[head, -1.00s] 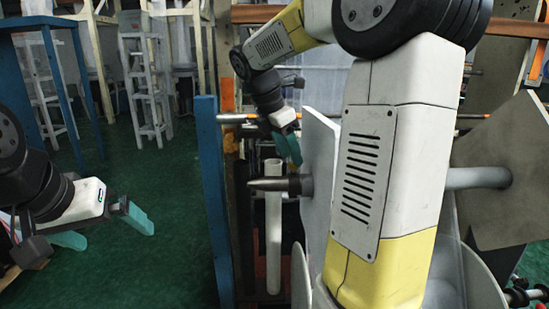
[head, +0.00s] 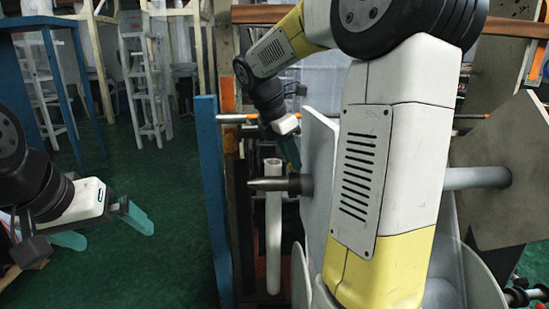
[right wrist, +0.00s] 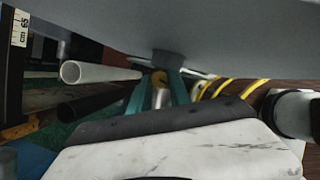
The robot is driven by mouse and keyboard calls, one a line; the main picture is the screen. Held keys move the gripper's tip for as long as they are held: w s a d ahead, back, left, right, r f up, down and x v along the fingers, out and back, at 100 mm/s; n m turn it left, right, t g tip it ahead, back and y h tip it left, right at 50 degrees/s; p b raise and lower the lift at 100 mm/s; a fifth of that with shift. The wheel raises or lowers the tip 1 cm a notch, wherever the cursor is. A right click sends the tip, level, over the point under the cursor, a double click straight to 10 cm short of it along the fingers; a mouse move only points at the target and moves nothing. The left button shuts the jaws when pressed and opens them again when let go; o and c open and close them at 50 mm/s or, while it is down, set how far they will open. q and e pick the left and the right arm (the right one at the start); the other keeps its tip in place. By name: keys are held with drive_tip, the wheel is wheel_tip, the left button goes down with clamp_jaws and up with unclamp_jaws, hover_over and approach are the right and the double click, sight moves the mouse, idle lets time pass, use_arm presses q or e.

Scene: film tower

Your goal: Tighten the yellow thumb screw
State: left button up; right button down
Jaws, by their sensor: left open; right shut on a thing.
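My left gripper (head: 108,230) is open and empty over the green floor at the left, far from the screw.
A tapered metal spindle (head: 268,184) and a white upright tube (head: 273,235) are below my right gripper. A blue post (head: 213,190) stands left of them. White stools (head: 147,90) stand at the back. The green floor at centre left is clear.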

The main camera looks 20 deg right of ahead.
drive_tip(key=shift+m, duration=0.3)
drive_tip(key=m, duration=0.1)
drive_tip(key=m+g, duration=0.1)
drive_tip(key=m, duration=0.2)
drive_tip(key=shift+w+g, duration=0.25)
drive_tip(key=shift+g, duration=0.15)
drive_tip(key=m+g, duration=0.1)
drive_tip(key=m, duration=0.3)
drive_tip(key=shift+w+m+g+y, duration=0.15)
drive_tip(key=shift+m+g+y, duration=0.15)
drive_tip(key=shift+g, duration=0.1)
drive_tip(key=m+g+y, duration=0.1)
drive_tip(key=m, duration=0.3)
drive_tip(key=shift+w+d, duration=0.1)
drive_tip(key=shift+d, duration=0.1)
drive_tip(key=shift+d+m+g+y, duration=0.15)
drive_tip(key=shift+m+y, duration=0.3)
drive_tip(key=shift+m, duration=0.75)
drive_tip(key=shift+m+g+y, duration=0.25)
drive_tip(key=shift+m+y, duration=0.2)
drive_tip(key=shift+m, duration=0.75)
drive_tip(key=shift+w, duration=0.1)
drive_tip(key=c, duration=1.2)
unclamp_jaws()
